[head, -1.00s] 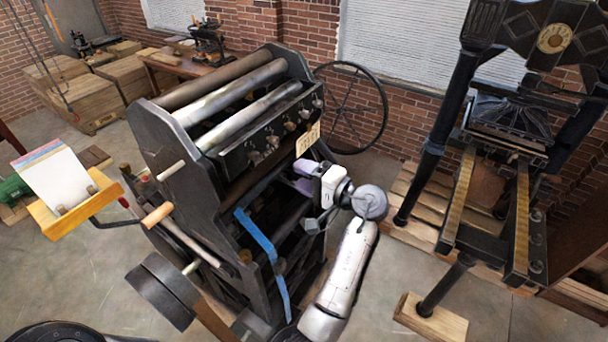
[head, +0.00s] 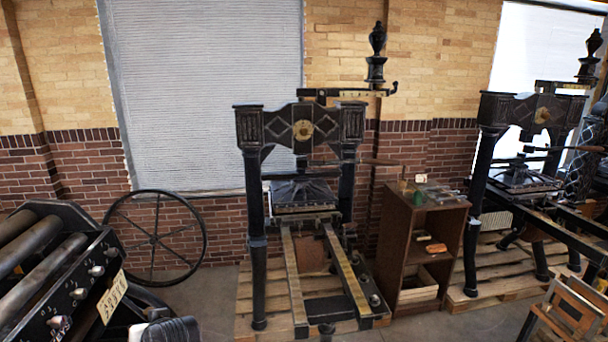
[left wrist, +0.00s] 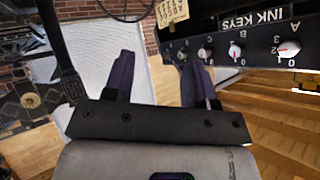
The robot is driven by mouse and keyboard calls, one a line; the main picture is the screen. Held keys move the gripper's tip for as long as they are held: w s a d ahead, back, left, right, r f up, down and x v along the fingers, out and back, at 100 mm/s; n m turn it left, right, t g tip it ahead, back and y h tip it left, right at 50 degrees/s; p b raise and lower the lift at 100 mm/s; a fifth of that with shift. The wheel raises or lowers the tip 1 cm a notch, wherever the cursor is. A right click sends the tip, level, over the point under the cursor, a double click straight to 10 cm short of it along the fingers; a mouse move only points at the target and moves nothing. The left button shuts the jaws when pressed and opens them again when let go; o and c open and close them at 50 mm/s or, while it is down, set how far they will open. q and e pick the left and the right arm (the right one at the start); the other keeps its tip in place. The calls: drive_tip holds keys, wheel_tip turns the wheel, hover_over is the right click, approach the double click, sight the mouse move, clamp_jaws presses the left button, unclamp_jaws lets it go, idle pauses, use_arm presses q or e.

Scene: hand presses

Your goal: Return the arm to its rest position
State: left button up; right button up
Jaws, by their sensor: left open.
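My left gripper (left wrist: 158,65) shows in the left wrist view with its two purple fingers apart and nothing between them. Just past the fingers is the black ink key panel (left wrist: 258,30) of the roller press, with several silver knobs and a tan tag (left wrist: 172,11). I cannot tell any contact between fingers and panel. My right gripper is in neither view.
A tall black hand press (head: 257,200) stands on a wooden pallet in the middle. A brown cabinet (head: 457,230) and a second press (head: 477,190) stand to its right. A spoked wheel (head: 203,232) is by the wall. Some floor (head: 420,328) is bare in front.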

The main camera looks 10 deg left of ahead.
use_arm(q)
drive_tip(key=s+d+f+m+t+h, duration=0.2)
drive_tip(key=s+d+f+m+h, duration=0.15)
drive_tip(key=s+d, duration=0.2)
drive_tip(key=s+d+f+m+t+h, duration=0.3)
drive_tip(key=s+d+f+h, duration=0.15)
drive_tip(key=d, duration=0.25)
drive_tip(key=s+d+f+m+g+h, duration=0.15)
drive_tip(key=s+f+g, duration=0.55)
drive_tip(key=s+f, duration=1.4)
drive_tip(key=w+p+v, duration=0.2)
drive_tip(key=p+v, duration=1)
drive_tip(key=v, duration=0.1)
drive_tip(key=shift+r+m, duration=0.3)
drive_tip(key=shift+r, duration=0.45)
drive_tip(key=shift+s, duration=0.1)
